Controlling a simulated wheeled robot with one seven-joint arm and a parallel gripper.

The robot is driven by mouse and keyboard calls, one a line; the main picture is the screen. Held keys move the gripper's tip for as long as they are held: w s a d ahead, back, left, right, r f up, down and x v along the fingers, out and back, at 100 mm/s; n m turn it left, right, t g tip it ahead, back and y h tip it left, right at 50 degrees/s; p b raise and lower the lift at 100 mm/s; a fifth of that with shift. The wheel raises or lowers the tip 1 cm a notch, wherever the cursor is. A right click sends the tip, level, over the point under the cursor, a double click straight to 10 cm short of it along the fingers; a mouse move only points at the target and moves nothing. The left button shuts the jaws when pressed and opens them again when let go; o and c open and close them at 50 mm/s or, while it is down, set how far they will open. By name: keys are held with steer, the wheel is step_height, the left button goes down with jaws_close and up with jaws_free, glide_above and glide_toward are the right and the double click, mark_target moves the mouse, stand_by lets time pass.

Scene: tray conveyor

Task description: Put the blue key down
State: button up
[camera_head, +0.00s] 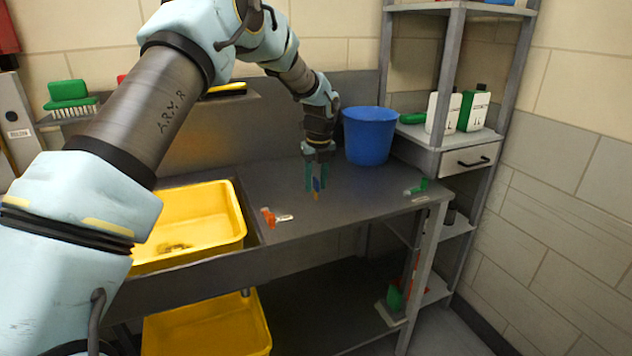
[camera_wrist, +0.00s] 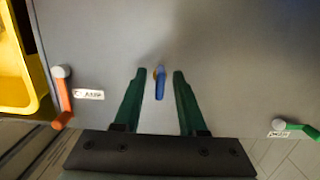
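The blue key (camera_head: 317,184) is small, with a yellowish-brown end, and shows between my gripper's fingers over the grey worktop. In the wrist view the blue key (camera_wrist: 160,84) lies between the two green fingers with a gap on each side. My gripper (camera_head: 316,184) points down, just above or at the worktop. In the wrist view my gripper (camera_wrist: 160,74) is open, its fingers apart and not touching the key. Whether the key rests fully on the worktop is hard to tell.
A blue bucket (camera_head: 369,137) stands behind my gripper. The worktop (camera_head: 350,210) in front is clear.

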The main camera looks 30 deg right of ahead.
mark_target(318, 180)
steer(key=shift+o, duration=0.7)
step_height(318, 180, up, 12)
steer(key=s+b, duration=0.1)
steer(key=b, duration=0.1)
steer(key=shift+s+r, duration=0.15)
steer(key=shift+s, duration=0.05)
